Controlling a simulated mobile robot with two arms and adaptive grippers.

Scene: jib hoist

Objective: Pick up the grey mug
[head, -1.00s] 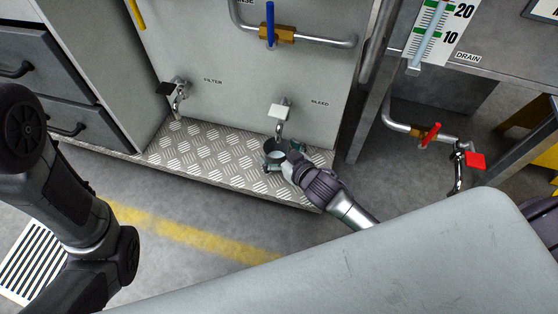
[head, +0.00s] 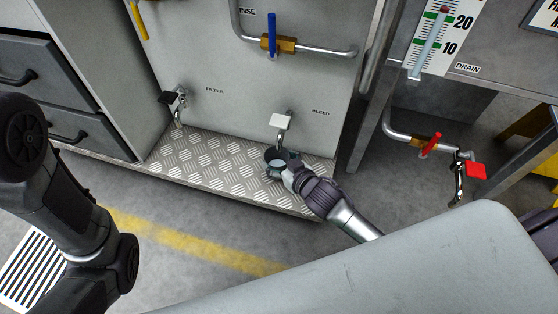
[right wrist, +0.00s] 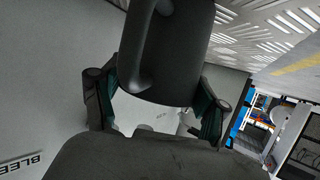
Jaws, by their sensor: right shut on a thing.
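The grey mug (head: 271,154) is below the white-handled BLEED tap, over the chequered metal ledge; I cannot tell whether it touches the ledge. My right gripper (head: 281,164) comes from the lower right and is shut on the mug. In the right wrist view the dark grey mug (right wrist: 168,55), with its handle on the left, sits between the two green-padded fingers of the right gripper (right wrist: 155,103). My left arm shows at the left of the head view, but its gripper is out of view.
The chequered ledge (head: 215,165) runs along the panel's foot. The BLEED tap (head: 282,123) stands close above the mug, and the FILTER tap (head: 174,103) is farther left. A red-handled drain valve (head: 430,145) is at right. Floor in front is open.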

